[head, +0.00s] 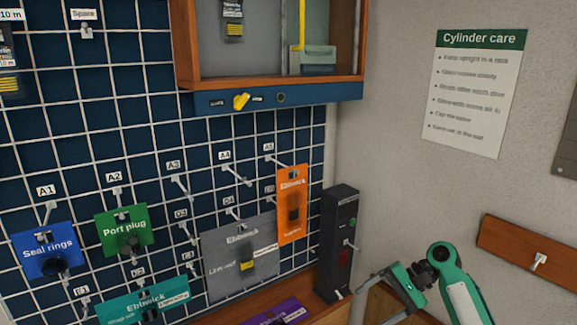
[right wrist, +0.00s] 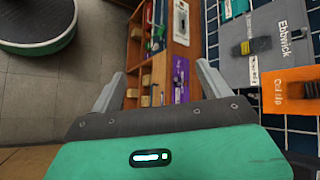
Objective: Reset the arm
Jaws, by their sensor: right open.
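My right arm, green and dark grey, enters the head view at the lower right. Its right gripper (head: 384,296) is in front of the wall, right of a black upright box (head: 340,240). In the right wrist view the right gripper (right wrist: 160,80) has its two grey fingers well apart. My left gripper and arm are not in view.
A blue pegboard grid (head: 140,75) holds hooks and hanging packs, including an orange pack (head: 292,205) and a grey pack (head: 240,255). A wooden cabinet (head: 272,84) hangs above. A wooden rail (head: 510,246) with a hook is at right. Shelving (right wrist: 180,60) lies beyond the fingers.

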